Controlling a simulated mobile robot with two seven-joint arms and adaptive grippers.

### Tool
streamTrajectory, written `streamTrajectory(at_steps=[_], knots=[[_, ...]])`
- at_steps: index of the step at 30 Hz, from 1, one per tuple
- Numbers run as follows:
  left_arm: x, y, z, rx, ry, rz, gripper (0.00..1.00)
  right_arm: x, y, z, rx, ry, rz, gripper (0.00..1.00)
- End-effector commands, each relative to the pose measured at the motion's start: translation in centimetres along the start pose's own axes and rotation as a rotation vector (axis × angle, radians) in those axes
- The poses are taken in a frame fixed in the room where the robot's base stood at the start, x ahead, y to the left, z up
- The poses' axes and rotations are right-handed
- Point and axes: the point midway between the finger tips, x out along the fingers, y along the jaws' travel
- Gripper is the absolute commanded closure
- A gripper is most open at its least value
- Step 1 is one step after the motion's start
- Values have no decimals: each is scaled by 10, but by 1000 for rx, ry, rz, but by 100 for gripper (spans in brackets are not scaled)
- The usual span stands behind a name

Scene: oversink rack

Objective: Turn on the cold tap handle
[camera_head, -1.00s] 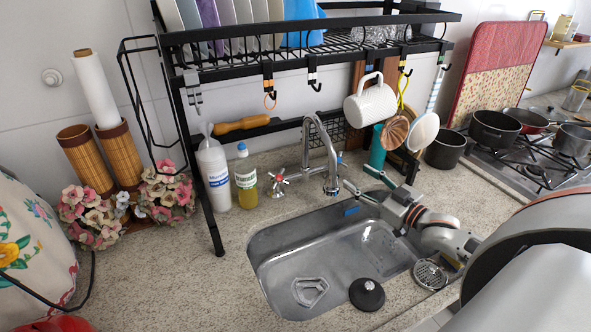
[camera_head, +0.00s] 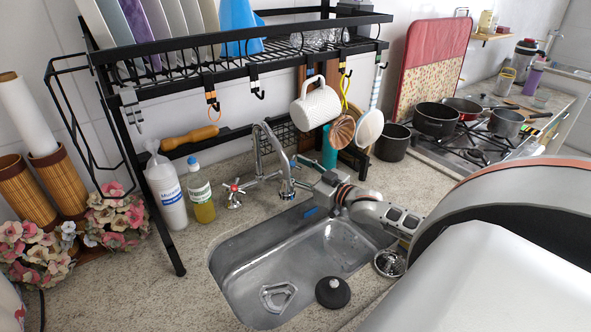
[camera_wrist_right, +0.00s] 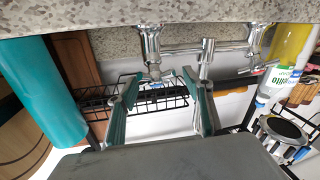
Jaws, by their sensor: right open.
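The chrome faucet (camera_head: 262,145) stands behind the sink, with its spout curving toward the basin. The red-marked hot tap handle (camera_head: 233,189) is left of the spout. The cold tap handle (camera_head: 293,163), with a small blue mark, is partly hidden behind the spout and my gripper. My right gripper (camera_head: 303,172) reaches in from the right, close to the cold tap. In the right wrist view, the open fingers of my right gripper (camera_wrist_right: 161,80) sit on either side of the cold tap handle (camera_wrist_right: 155,75). I cannot tell whether they touch it. My left gripper is not in view.
A dish rack (camera_head: 240,60) spans above, with a hanging white mug (camera_head: 315,103). A teal cylinder (camera_wrist_right: 45,90) stands near the gripper. Two bottles stand left of the faucet.

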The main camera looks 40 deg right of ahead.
Motion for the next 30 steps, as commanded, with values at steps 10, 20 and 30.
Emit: streamTrajectory(at_steps=[10,20,30], knots=[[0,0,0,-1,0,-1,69,0,0,0,0,-1,0,80],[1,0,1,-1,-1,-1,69,0,0,1,-9,-1,-13,87],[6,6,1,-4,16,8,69,-1,3,3,-110,-4,-133,87]])
